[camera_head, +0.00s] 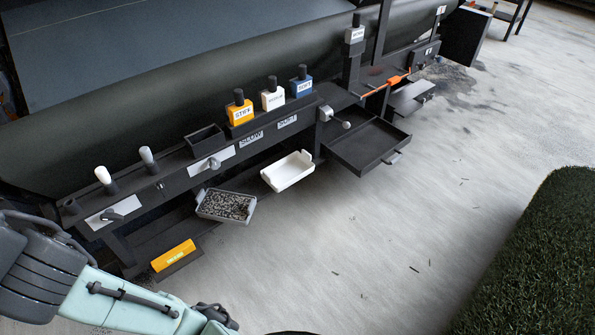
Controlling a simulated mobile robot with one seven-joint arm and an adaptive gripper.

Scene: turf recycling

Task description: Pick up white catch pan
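The white catch pan (288,172) is a shallow, open, rectangular tray. It hangs or sits at the front of the long dark machine, below the row of labelled blocks, and looks empty. My arm enters at the lower left and runs along the bottom edge, well apart from the pan.
A grey tray of dark granules (226,206) is left of the pan. A dark open drawer (366,146) juts out to its right. A yellow block (173,256) lies lower left. Turf (535,255) is at right. The pale floor between is mostly clear.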

